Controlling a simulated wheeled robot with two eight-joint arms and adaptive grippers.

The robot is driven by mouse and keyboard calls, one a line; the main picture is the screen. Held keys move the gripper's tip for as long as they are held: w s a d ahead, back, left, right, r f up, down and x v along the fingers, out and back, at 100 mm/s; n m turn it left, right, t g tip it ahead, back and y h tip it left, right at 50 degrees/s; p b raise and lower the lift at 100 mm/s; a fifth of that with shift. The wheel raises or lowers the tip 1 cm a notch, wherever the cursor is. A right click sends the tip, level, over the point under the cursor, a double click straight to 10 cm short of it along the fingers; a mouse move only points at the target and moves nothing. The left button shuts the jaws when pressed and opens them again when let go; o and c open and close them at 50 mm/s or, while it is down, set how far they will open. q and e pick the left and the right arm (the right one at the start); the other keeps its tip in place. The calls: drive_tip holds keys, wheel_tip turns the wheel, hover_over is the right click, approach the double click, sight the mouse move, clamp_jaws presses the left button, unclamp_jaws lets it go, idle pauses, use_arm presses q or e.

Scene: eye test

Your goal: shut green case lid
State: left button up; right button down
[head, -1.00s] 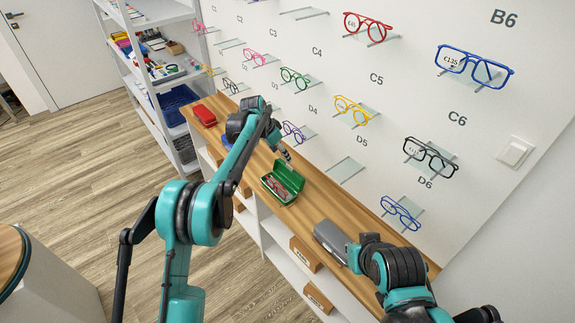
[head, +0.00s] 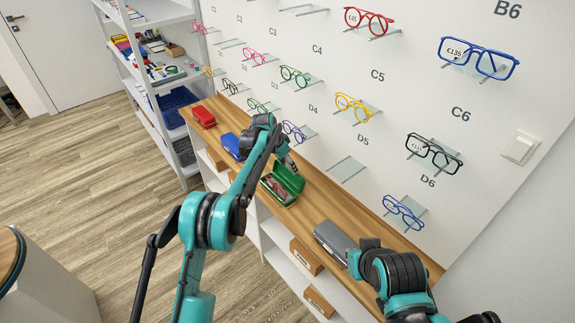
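The green case (head: 270,195) stands open on the wooden counter, with its lid (head: 291,177) raised on the wall side. A pair of dark reddish glasses (head: 277,186) lies inside. My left gripper (head: 291,165) is just behind the raised lid, at its upper edge. It is small and partly hidden by my arm, so I cannot tell whether it touches the lid or whether its fingers are open. My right gripper (head: 354,262) is low at the right end of a grey case (head: 334,241). Its fingers are mostly hidden by my arm.
A blue case (head: 231,145) and a red case (head: 204,116) stand farther left on the wooden counter (head: 315,208). Glasses hang on wall holders behind, including a purple pair (head: 294,132) close to my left arm. The counter between the green and grey cases is clear.

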use_arm(q)
clamp_jaws()
drive_tip(key=shift+a, duration=0.1)
drive_tip(key=shift+s+a+f+t+h+b, duration=0.2)
drive_tip(key=shift+s+a+t+h+b, duration=0.65)
drive_tip(key=shift+a+t+h+b, duration=0.45)
drive_tip(key=shift+s+a+f+t+h+b, duration=0.2)
drive_tip(key=shift+s+a+t+h+b, duration=0.8)
drive_tip(key=shift+h, duration=0.5)
drive_tip(key=shift+w+d, duration=0.1)
